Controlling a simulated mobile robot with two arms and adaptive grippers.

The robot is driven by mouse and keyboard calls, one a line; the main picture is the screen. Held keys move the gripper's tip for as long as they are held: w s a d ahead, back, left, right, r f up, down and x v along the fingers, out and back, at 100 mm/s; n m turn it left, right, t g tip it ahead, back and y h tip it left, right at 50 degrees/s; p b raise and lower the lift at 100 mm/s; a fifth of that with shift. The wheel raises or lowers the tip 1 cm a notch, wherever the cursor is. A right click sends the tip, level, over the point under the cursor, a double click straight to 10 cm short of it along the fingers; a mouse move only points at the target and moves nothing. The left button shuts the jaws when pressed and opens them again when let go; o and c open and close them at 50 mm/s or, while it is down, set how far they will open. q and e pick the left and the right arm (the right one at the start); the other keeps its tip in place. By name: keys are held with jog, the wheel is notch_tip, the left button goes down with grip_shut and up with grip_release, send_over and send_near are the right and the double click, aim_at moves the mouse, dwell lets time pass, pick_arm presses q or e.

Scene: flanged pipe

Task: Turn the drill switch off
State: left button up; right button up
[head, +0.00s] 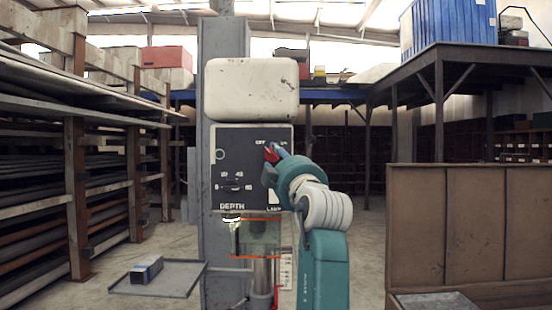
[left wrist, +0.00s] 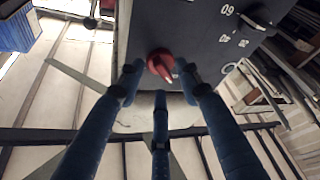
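The drill press has a dark control panel (head: 232,170) under a white top cover (head: 252,90). The red switch (head: 270,154) sits at the panel's upper right, below the OFF lettering, partly hidden by my gripper. In the left wrist view the red switch (left wrist: 160,63) is a round knob with a pointer aimed down and slightly right. My left gripper (head: 272,163) is at the switch. In the left wrist view the blue fingers of the left gripper (left wrist: 159,78) are spread around the knob, with gaps visible between fingertips and knob. My right gripper is not in view.
A small grey table (head: 165,283) with a metal block (head: 147,268) stands lower left of the drill. Racks of bars (head: 90,170) line the left. A brown panel (head: 480,220) stands at right. A blue container (head: 447,27) sits on the raised platform.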

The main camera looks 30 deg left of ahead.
pick_arm(q)
jog(key=v, duration=0.5)
jog(key=shift+s+d, duration=0.2)
jog(key=shift+d, duration=0.05)
